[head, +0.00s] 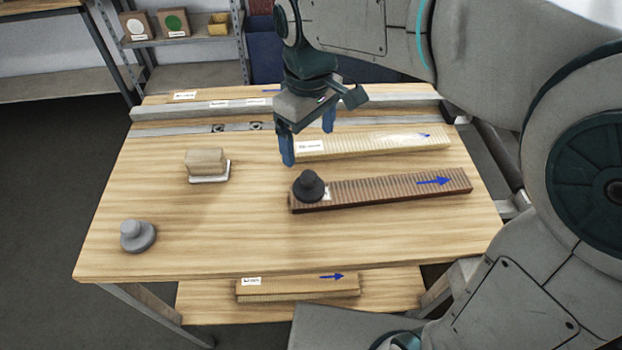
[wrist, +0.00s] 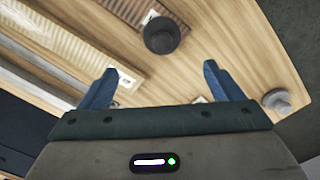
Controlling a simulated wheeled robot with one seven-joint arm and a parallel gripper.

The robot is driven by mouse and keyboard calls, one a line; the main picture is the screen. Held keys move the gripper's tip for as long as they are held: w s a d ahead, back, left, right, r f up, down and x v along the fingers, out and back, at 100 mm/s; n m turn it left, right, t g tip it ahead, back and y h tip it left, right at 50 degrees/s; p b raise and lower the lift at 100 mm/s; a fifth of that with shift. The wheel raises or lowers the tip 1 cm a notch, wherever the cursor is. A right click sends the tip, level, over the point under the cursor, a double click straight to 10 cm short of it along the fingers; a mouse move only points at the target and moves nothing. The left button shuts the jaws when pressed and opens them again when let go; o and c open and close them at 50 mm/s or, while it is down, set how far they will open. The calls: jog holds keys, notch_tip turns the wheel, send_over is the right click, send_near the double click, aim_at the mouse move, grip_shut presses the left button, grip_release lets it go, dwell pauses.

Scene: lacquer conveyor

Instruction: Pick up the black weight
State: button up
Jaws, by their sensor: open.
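The black weight (head: 308,186) has a round base with a smaller knob on top. It stands upright on the left end of the dark brown ribbed strip (head: 400,188). In the wrist view the black weight (wrist: 161,36) shows beyond the fingertips, near the top middle. My gripper (head: 308,140) is open and empty, with blue fingers, above and a little behind the weight in the head view. In the wrist view its two fingers (wrist: 160,80) are spread apart, with nothing between them.
A grey weight (head: 137,236) stands at the table's front left. A tan block on a white base (head: 207,165) sits at centre left. A pale ribbed strip (head: 372,144) lies behind the brown one. A metal rail (head: 180,129) runs along the back. Another strip (head: 298,288) lies on the lower shelf.

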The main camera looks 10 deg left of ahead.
aim_at(309, 174)
notch_tip(309, 174, down, 7)
jog(key=f, duration=0.5)
jog(key=shift+s+f, duration=0.2)
jog(key=shift+f, duration=0.1)
jog(key=c, duration=1.4)
jog(key=shift+r, duration=0.1)
